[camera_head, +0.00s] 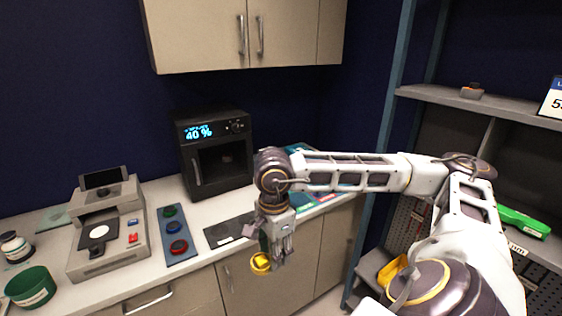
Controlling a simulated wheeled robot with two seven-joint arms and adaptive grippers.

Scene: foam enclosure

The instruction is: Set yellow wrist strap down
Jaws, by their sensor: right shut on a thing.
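The yellow wrist strap (261,264) is a small yellow loop, held at the fingertips of my right gripper (274,250). My right gripper points down and is shut on the strap. Both are in front of the counter's front edge, with the cabinet doors behind them. The fingers hide part of the strap. My left gripper is not in view.
The counter (205,208) carries a grey tabletop device (107,232), a panel with coloured buttons (173,228), a dark mat (229,231), a black oven-like box (214,155) and a green tub (31,287). A shelf rack (384,150) stands right. Another yellow item (393,270) sits low there.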

